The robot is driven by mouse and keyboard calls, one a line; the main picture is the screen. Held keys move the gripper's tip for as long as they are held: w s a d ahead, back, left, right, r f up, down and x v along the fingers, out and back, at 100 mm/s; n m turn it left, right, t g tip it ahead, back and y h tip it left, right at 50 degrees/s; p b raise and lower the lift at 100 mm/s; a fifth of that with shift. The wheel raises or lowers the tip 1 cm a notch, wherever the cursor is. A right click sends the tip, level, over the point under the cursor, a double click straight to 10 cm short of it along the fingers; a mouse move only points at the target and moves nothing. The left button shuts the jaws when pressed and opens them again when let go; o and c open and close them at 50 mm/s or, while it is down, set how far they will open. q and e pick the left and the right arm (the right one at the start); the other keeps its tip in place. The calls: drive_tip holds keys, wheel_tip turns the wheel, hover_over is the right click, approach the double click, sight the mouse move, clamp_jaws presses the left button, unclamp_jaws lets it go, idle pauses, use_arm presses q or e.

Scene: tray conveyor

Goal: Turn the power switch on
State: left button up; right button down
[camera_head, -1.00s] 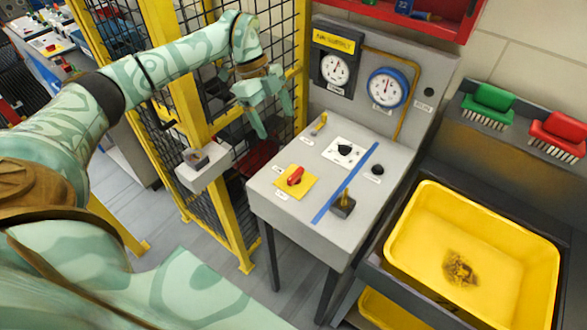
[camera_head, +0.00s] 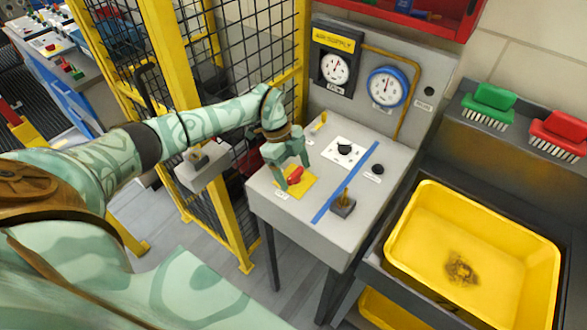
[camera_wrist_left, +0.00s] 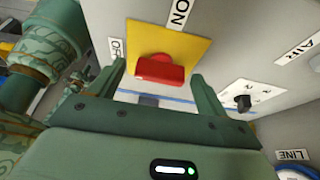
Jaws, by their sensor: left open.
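The power switch is a red rotary handle (camera_head: 295,174) on a yellow plate (camera_head: 308,184) on the grey panel top. In the left wrist view the red handle (camera_wrist_left: 160,70) lies between the fingers, on the yellow plate (camera_wrist_left: 195,50) with an "ON" label (camera_wrist_left: 180,12) and an "OFF" label (camera_wrist_left: 116,48) beside it. My left gripper (camera_head: 291,178) is open at the switch, and it shows in the left wrist view (camera_wrist_left: 158,80) with one finger on each side of the handle. I cannot tell whether a finger touches it. My right gripper is not in view.
A black knob (camera_head: 344,148) on a white plate, a lever on a dark block (camera_head: 342,208) and a small yellow lever (camera_head: 319,122) share the panel top. Yellow fence posts (camera_head: 222,210) stand left. A yellow bin (camera_head: 500,220) stands right.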

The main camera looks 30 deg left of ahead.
use_arm(q)
drive_tip(key=c, duration=1)
